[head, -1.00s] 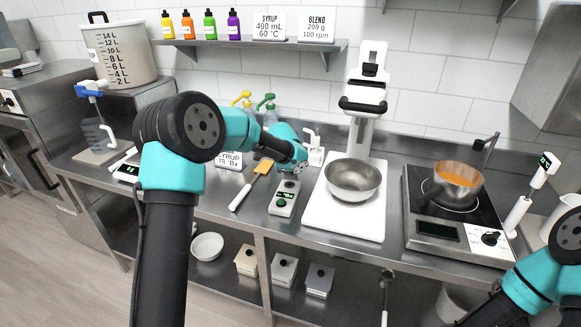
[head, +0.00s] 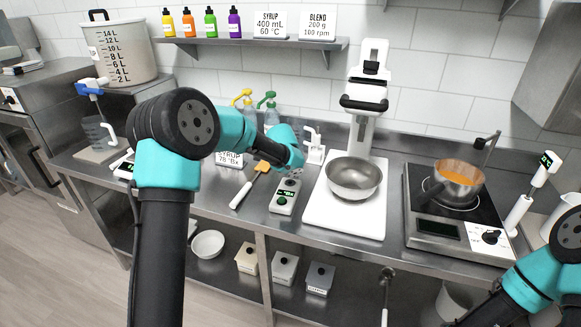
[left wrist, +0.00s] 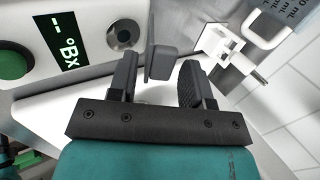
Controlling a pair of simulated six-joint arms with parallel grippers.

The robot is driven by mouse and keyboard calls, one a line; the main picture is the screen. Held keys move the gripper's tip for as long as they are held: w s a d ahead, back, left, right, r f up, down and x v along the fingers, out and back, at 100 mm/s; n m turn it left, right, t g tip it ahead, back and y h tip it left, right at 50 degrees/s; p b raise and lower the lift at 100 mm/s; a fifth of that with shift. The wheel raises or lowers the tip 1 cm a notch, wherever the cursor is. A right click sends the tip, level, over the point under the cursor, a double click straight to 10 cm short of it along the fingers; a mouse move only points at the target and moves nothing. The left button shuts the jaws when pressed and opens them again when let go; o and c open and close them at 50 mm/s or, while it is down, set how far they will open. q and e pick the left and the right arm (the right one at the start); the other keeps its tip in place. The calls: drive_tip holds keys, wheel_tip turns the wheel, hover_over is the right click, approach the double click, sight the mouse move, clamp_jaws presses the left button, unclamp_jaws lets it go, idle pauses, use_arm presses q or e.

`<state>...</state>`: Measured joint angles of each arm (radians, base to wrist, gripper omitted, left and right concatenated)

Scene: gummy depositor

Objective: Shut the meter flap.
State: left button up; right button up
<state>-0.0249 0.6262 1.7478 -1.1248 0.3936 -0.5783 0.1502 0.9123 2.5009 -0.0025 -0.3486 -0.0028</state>
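The meter (head: 284,197) is a small white box with a green button and a dark display, lying on the steel counter. In the left wrist view the meter (left wrist: 100,12) shows "°Bx" on its display and a round dark sample well. Its grey flap (left wrist: 162,60) stands raised beside the well. My left gripper (left wrist: 157,82) is open, with one finger on each side of the flap as seen there; I cannot tell whether either touches it. In the head view my left gripper (head: 296,172) is at the meter's far end, mostly hidden by its wrist. My right gripper is out of view.
A spatula (head: 250,185) lies left of the meter. A white scale or mixer base (head: 345,222) with a steel bowl (head: 353,180) is close on the right. A hot plate (head: 440,232) carries a pot (head: 458,183).

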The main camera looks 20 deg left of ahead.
use_arm(q)
drive_tip(key=shift+o, duration=0.3)
drive_tip(key=shift+r, duration=0.1)
drive_tip(key=a+v, duration=0.1)
drive_tip(key=v, duration=1.6)
drive_tip(key=shift+d, duration=0.55)
drive_tip(key=shift+o, duration=0.4)
drive_tip(key=shift+s+r, duration=0.1)
drive_tip(key=shift+o, duration=1.3)
drive_tip(key=shift+w+a+r+n, duration=0.1)
drive_tip(key=shift+w+a+n, duration=0.1)
drive_tip(key=shift+w+n, duration=0.15)
drive_tip(key=w+r+n+g, duration=0.2)
drive_tip(key=w+n+g, duration=0.4)
drive_tip(key=n, duration=1.1)
drive_tip(key=w, duration=0.4)
drive_tip(key=shift+a+r+h, duration=0.25)
drive_tip(key=shift+a+h, duration=0.05)
drive_tip(key=shift+a, duration=0.05)
